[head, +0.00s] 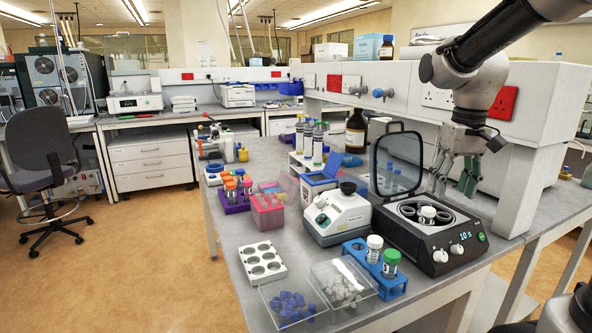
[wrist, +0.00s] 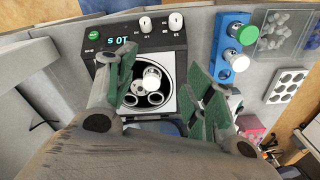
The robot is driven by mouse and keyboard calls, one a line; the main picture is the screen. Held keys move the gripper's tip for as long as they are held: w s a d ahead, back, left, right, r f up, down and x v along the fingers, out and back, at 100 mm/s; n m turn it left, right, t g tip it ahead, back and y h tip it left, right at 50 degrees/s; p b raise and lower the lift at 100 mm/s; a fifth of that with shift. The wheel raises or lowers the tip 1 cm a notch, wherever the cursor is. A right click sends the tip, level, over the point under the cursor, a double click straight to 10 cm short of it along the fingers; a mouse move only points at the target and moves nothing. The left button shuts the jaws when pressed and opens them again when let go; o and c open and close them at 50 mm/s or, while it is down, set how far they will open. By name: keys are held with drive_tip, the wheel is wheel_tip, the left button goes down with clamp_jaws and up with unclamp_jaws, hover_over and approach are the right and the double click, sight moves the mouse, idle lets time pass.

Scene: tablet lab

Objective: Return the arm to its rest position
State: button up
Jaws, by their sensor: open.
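My gripper (head: 455,172) hangs at the right of the head view, open and empty, fingers pointing down. It is above the right part of a black centrifuge (head: 468,243) whose clear lid stands up at the back. In the wrist view my gripper's green finger pads (wrist: 165,95) are spread apart, with the centrifuge (wrist: 128,62) below between them. A white-capped tube (head: 427,213) sits in the centrifuge's rotor; the white cap also shows in the wrist view (wrist: 152,77). The fingers look clear of it.
A blue rack (head: 362,272) with a white-capped and a green-capped tube stands left of the centrifuge. A grey-white instrument (head: 338,212), clear trays (head: 345,283) and a white well block (head: 262,264) crowd the bench. A shelf with sockets (head: 415,92) runs behind my gripper.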

drive_tip(key=s+t, duration=0.3)
drive_tip(key=s, duration=1.3)
drive_tip(key=shift+s+d+t, duration=0.3)
drive_tip(key=shift+t, duration=0.1)
